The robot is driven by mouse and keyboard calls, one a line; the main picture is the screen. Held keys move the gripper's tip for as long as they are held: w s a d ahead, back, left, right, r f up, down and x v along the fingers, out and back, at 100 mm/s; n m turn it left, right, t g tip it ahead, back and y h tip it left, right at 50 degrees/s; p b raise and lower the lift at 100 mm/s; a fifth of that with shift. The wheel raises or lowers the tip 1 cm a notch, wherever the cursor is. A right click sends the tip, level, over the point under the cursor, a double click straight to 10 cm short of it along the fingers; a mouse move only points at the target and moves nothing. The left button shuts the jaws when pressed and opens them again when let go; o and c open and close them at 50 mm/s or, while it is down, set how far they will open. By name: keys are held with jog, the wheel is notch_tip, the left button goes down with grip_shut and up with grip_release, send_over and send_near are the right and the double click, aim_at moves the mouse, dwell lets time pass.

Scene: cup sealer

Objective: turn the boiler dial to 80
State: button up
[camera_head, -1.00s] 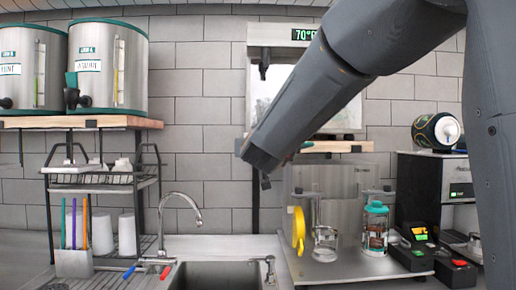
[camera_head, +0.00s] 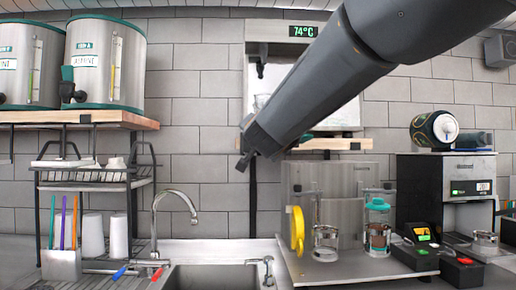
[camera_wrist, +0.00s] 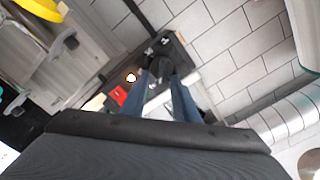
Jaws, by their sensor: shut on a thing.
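The boiler's green display (camera_head: 303,31) reads 74°C at the top centre of the head view. Below it, my arm covers much of the boiler's pale front (camera_head: 330,112). In the wrist view, the two blue fingers of my gripper (camera_wrist: 164,80) reach to a dark round knob (camera_wrist: 168,66), which appears to be the boiler dial. The gripper is shut on it. The fingers partly hide the knob, and its markings cannot be read. In the head view, the dial and fingertips cannot be made out clearly.
A sink with a curved faucet (camera_head: 177,203) is below at centre left. A drying rack (camera_head: 85,178) stands left of it. A metal counter stand with a yellow ring (camera_head: 297,229) and glass cups is at right. Two drink dispensers (camera_head: 104,62) sit on the upper left shelf.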

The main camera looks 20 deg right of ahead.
jog(key=shift+d+f+m+b, duration=0.1)
jog(key=shift+f+m+b, duration=0.15)
jog(key=shift+m+b, duration=0.75)
jog(key=shift+m, duration=0.4)
jog(key=o, duration=1)
jog(key=shift+o, duration=0.2)
jog(key=shift+r, duration=0.1)
jog(key=s+a, duration=0.1)
jog(key=s, duration=0.6)
jog(key=shift+s+a, duration=0.3)
jog(key=shift+s, duration=0.05)
